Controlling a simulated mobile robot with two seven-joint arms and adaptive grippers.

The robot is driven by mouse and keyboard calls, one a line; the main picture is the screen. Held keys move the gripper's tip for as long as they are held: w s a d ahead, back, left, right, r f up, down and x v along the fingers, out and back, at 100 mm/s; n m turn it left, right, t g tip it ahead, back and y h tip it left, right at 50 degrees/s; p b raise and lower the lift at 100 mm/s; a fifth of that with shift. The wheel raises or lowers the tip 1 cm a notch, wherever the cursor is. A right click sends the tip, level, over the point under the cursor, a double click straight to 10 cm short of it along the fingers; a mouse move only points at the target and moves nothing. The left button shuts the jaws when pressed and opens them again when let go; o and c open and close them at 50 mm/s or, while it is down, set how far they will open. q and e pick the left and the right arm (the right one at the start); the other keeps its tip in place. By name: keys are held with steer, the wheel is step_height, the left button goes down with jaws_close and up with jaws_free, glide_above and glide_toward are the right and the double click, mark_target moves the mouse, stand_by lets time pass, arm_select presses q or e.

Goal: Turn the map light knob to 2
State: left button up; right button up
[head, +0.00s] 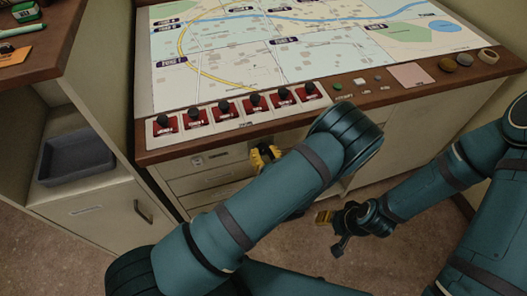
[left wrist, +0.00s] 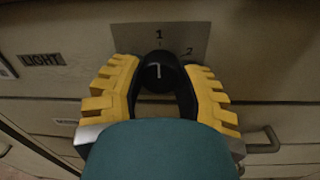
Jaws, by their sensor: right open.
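In the left wrist view the black map light knob (left wrist: 159,78) sits on a grey plate (left wrist: 185,36) marked 1 and 2. Its white line points roughly up, toward the 1. The yellow-padded fingers of my left gripper (left wrist: 160,88) stand on both sides of the knob, very close to it. I cannot tell whether they press on it. A LIGHT label (left wrist: 41,60) is to the left. In the head view my left gripper (head: 264,157) is at the console's drawer front, and the knob is hidden there. My right gripper (head: 332,230) is open and empty above the floor.
The map console top (head: 255,135) overhangs the drawers and carries several red switches (head: 196,116) along its front. A drawer handle (left wrist: 263,140) is right of the left gripper. A side cabinet with a grey tray (head: 76,172) stands at left.

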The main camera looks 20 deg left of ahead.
arm_select(q)
jaws_close()
steer(key=m+p, duration=0.2)
steer(key=m, duration=0.4)
steer(key=shift+r+p, duration=0.1)
steer(key=shift+p, duration=0.2)
steer(key=m+p, duration=0.1)
steer(key=m, duration=0.4)
steer(key=shift+m+t+p, duration=0.3)
steer(key=shift+m+p, duration=0.1)
steer(key=shift+m, duration=0.3)
steer(key=o, duration=1)
jaws_free()
